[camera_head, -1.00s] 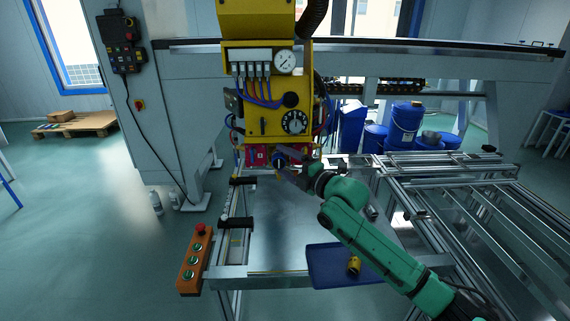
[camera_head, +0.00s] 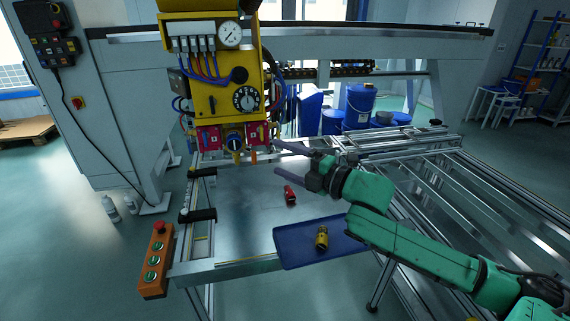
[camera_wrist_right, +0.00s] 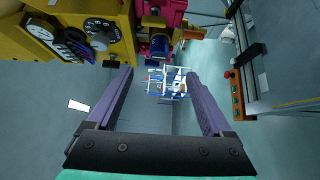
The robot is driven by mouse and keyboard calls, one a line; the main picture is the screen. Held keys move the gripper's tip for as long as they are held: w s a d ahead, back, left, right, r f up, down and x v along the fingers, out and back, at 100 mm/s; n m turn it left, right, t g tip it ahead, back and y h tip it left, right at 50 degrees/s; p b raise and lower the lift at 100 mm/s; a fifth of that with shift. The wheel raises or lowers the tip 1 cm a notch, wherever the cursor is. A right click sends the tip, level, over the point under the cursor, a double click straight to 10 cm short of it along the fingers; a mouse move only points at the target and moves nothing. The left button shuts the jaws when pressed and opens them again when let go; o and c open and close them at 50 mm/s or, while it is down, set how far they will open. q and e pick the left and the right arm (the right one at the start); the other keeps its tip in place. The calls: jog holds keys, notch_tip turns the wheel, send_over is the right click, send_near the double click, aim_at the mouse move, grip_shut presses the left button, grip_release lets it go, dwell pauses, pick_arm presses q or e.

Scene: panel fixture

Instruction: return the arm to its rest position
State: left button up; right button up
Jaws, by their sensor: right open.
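My right arm (camera_head: 415,243) is green and reaches in from the lower right in the head view. Its gripper (camera_head: 276,157) has two long grey-purple fingers, spread apart and empty, in front of the yellow panel's lower right side. In the right wrist view the gripper (camera_wrist_right: 158,85) shows open fingers with nothing between them. The yellow panel (camera_head: 212,104) carries a gauge, hoses and a dial. Below it is a red block (camera_head: 209,139) with a dark blue round part (camera_head: 235,143) on its front. My left gripper is not in view.
A blue tray (camera_head: 290,255) holds a yellow-and-black part (camera_head: 321,238). A red part (camera_head: 290,195) lies on the metal table (camera_head: 245,225). An orange button box (camera_head: 156,262) is at the table's left edge. Metal rails (camera_head: 480,205) extend right. Blue drums (camera_head: 359,106) stand behind.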

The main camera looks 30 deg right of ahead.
jog(key=s+f+m+g+h, duration=0.25)
jog(key=f+m, duration=0.25)
jog(key=f, duration=0.4)
jog(key=s+f+m+g+h, duration=0.2)
jog(key=s+f+m+h, duration=0.15)
jog(key=f+m, duration=0.45)
jog(key=s+a+f+m+g+h, duration=0.2)
jog(key=s+f+m+g, duration=0.6)
jog(key=s+f, duration=0.7)
jog(key=s+f+g, duration=0.1)
jog(key=s+f, duration=0.1)
jog(key=f, duration=0.8)
jog(key=s+f, duration=0.3)
jog(key=f, duration=0.7)
jog(key=s+d+f+g+p, duration=0.1)
jog(key=s+d+f, duration=0.1)
jog(key=s+f, duration=1.2)
jog(key=s, duration=0.3)
jog(key=shift+d+f+g, duration=0.35)
jog(key=shift+f, duration=0.05)
